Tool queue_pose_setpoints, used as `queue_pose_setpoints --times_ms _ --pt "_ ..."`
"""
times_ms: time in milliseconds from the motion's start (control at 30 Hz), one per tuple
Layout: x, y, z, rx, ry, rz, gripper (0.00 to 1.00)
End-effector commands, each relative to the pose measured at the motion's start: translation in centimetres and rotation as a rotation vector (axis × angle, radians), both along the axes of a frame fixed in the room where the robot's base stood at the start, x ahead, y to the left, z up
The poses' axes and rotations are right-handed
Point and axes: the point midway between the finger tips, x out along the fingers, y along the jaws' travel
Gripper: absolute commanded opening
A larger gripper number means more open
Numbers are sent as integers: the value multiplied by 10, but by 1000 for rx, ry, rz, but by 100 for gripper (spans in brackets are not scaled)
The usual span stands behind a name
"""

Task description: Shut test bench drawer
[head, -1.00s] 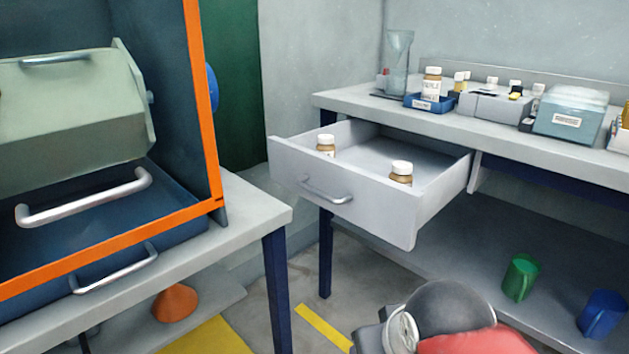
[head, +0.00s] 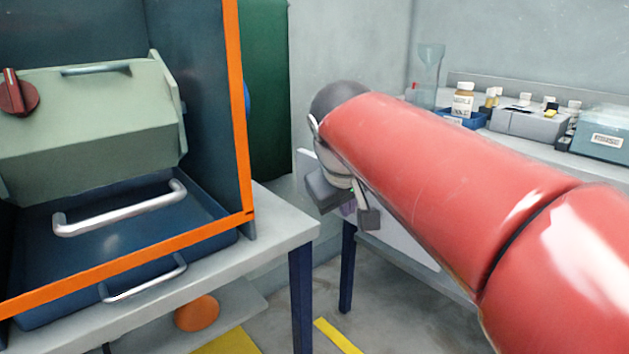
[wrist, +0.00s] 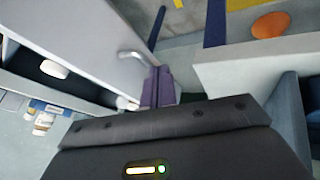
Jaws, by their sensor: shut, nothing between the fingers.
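The test bench drawer is open; in the head view a strip of its light grey front (head: 405,243) shows below my arm, which hides most of it. In the wrist view the drawer front (wrist: 85,40) runs diagonally, with its metal handle (wrist: 130,54) close to my fingertips. White-capped bottles (wrist: 54,69) show inside the drawer. My gripper (wrist: 157,72) has its purple fingers together and empty, beside the handle's end at the drawer front. I cannot tell whether they touch it. In the head view my gripper (head: 350,210) is partly hidden by its own body.
A second bench (head: 265,215) on the left carries an orange-edged cabinet (head: 243,130), close to my gripper's side. Yellow floor marking (head: 335,336) lies below.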

Motion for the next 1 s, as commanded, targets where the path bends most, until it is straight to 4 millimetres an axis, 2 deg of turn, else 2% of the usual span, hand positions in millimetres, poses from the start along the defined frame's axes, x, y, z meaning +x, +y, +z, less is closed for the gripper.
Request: queue_pose_setpoints --times_ms 33,100,200,400,533,800,1000 --pt "25 12 11 -23 -5 32 0" --pt "50 24 24 -50 -15 62 0" --pt "76 36 36 -75 -27 91 0" --pt "97 45 43 -93 -38 110 0" --pt "105 42 32 -94 -37 110 0" --pt "133 34 -8 -93 -37 110 0" --pt "148 30 -28 -93 -38 109 0"
